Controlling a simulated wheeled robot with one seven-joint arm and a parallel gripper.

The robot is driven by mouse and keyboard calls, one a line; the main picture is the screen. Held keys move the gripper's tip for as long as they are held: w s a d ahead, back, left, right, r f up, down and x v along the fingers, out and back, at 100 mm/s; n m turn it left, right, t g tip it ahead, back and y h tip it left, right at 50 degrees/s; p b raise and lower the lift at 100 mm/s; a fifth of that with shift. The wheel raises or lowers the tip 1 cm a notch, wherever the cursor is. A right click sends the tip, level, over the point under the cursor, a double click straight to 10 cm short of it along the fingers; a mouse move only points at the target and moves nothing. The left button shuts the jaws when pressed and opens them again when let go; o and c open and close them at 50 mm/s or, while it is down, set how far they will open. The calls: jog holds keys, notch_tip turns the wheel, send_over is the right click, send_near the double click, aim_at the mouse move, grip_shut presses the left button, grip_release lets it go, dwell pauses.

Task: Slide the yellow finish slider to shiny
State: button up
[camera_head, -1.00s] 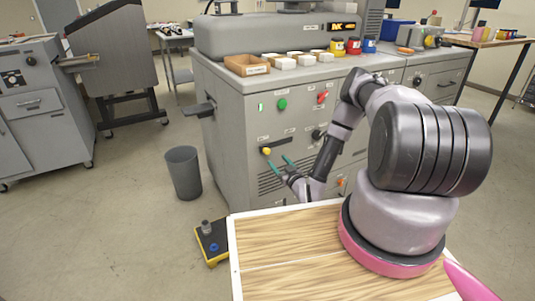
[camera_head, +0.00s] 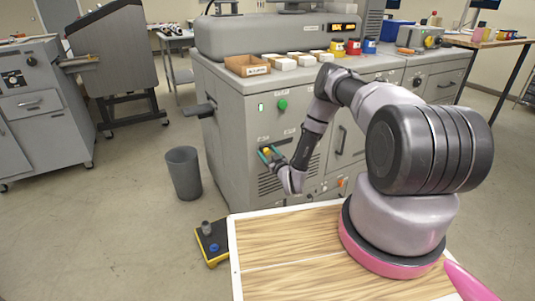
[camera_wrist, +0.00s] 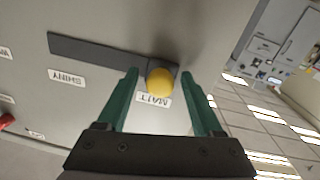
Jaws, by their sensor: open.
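The yellow finish slider (camera_wrist: 160,82) is a round knob at the right end of a dark slot (camera_wrist: 100,52) in the wrist view, by the upside-down label MATT (camera_wrist: 154,100). The label SHINY (camera_wrist: 67,78) is by the slot's other end, to the left. My gripper (camera_wrist: 158,76) is open, with one green finger on each side of the knob. Small gaps seem to show between fingers and knob; contact is not clear. In the head view, my gripper (camera_head: 269,154) is at the machine's front panel, around the yellow knob (camera_head: 266,151).
A green button (camera_head: 282,104) is above on the grey machine (camera_head: 225,130). A red control (camera_wrist: 6,121) shows at the wrist view's left edge. A grey bin (camera_head: 183,172) and a yellow-edged floor pedal (camera_head: 212,243) stand on the floor to the left.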

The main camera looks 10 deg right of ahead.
aim_at(291, 140)
grip_shut()
jog(key=w+d, duration=0.1)
jog(key=d, duration=0.3)
jog(key=w+d, duration=0.2)
jog(key=d, duration=0.3)
jog(key=w+d, duration=0.1)
jog(key=d, duration=0.3)
jog(key=shift+w+d, duration=0.2)
jog(key=shift+d, duration=0.2)
grip_release()
jog(key=shift+d, duration=0.2)
jog(key=shift+a, duration=0.1)
jog(key=v, duration=1)
jog(key=shift+s, duration=0.35)
